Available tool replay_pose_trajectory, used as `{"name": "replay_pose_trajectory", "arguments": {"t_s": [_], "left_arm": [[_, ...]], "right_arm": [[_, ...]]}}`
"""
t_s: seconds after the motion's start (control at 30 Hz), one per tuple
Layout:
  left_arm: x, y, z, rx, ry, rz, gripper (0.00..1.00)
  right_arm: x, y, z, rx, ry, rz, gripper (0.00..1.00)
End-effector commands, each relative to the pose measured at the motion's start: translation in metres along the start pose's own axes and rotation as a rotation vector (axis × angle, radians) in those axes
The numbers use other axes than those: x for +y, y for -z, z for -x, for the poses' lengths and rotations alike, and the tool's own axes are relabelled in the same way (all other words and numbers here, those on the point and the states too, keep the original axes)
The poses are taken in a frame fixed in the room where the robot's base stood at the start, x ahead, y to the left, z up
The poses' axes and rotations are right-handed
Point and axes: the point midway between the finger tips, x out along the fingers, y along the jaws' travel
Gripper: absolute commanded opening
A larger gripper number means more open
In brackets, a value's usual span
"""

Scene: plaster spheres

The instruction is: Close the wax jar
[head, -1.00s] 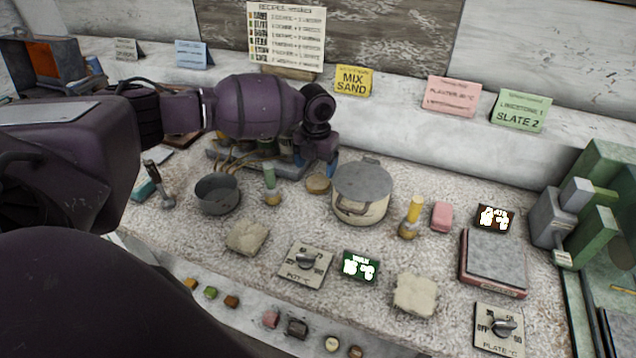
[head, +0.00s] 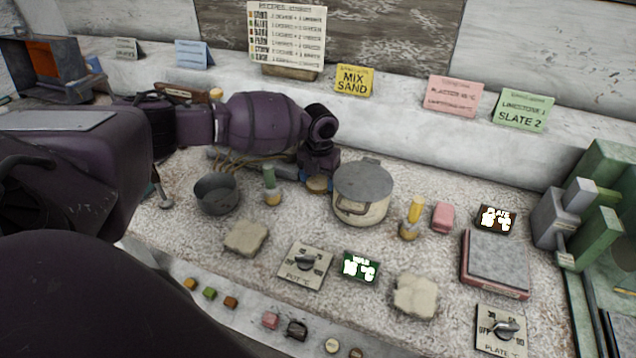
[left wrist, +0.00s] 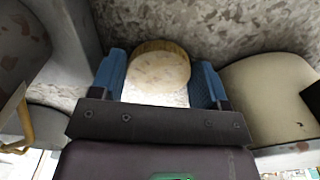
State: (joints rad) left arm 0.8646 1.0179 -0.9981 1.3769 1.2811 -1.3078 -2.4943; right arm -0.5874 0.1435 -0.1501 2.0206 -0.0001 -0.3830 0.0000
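A small round tan jar or lid (head: 317,184) stands on the speckled worktop, left of the lidded pot. I cannot tell for sure whether it is the wax jar or its lid. My left gripper (head: 318,170) points down right above it, with blue fingertips. In the left wrist view the round thing (left wrist: 158,70) shows a pale mottled top and tan rim between the fingers (left wrist: 160,85). The fingers are spread wide, one on each side; whether they touch it is unclear. My right gripper is not in view.
The lidded pot (head: 361,195) stands close on the right.

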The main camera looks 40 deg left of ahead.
Motion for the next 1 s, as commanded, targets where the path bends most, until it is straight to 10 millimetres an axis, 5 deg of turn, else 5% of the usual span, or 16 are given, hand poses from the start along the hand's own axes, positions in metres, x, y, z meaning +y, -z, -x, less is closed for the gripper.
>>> {"name": "replay_pose_trajectory", "arguments": {"t_s": [0.17, 0.57, 0.77, 1.0], "left_arm": [[0.0, 0.0, 0.0, 0.0, 0.0, 0.0, 0.41], [0.0, 0.0, 0.008, -0.001, 0.0, 0.0, 0.37], [0.001, -0.001, 0.042, -0.005, 0.0, 0.0, 0.37], [0.0, -0.001, 0.104, -0.005, 0.001, 0.0, 0.37]], "right_arm": [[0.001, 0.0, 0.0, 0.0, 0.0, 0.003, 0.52], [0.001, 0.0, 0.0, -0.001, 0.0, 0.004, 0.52], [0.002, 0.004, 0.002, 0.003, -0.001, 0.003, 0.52], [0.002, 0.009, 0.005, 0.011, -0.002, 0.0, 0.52]]}}
